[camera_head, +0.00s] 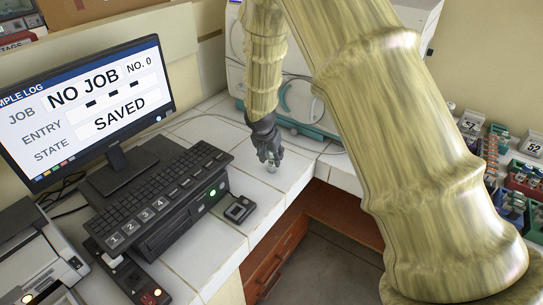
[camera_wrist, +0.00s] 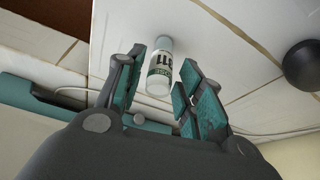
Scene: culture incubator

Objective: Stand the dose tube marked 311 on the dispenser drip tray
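A small clear tube with a white label (camera_wrist: 160,68) shows in the wrist view between my fingertips, its label reading 311 upside down. My gripper (camera_wrist: 163,88) has its teal-padded fingers spread on both sides, with a gap visible beside the tube. In the head view, my gripper (camera_head: 269,153) points down over the white tiled counter, and the tube (camera_head: 271,167) shows small and partly hidden below the fingers. A pale machine with a teal base (camera_head: 312,131) stands behind my arm; I cannot tell whether it is the dispenser, and no drip tray is clearly visible.
A monitor (camera_head: 85,103) reads NO JOB, NO. 0, SAVED. A keyboard (camera_head: 160,195), a black box with a green light (camera_head: 213,191) and a small black square device (camera_head: 239,209) lie left of my gripper. Racks marked 57 and 52 (camera_head: 533,146) stand at right.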

